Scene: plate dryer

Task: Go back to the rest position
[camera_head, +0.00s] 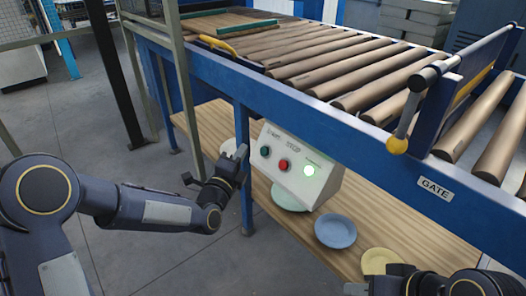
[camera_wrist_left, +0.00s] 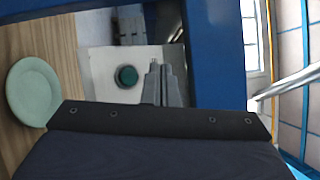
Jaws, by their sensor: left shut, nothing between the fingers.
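My left gripper (camera_head: 241,153) is in front of the left end of a white control box, close to its green button (camera_head: 265,151). In the left wrist view my left gripper's fingers (camera_wrist_left: 154,66) are together and empty, just right of the green button (camera_wrist_left: 127,76). I cannot tell whether they touch the box.
A blue roller conveyor (camera_head: 340,125) runs above a wooden shelf (camera_head: 285,228). On the shelf lie a pale green plate (camera_head: 288,198), a blue plate (camera_head: 335,231) and a yellow plate (camera_head: 381,261), the last near my right arm. A blue leg (camera_head: 243,205) stands beside my left gripper. Grey floor lies open at left.

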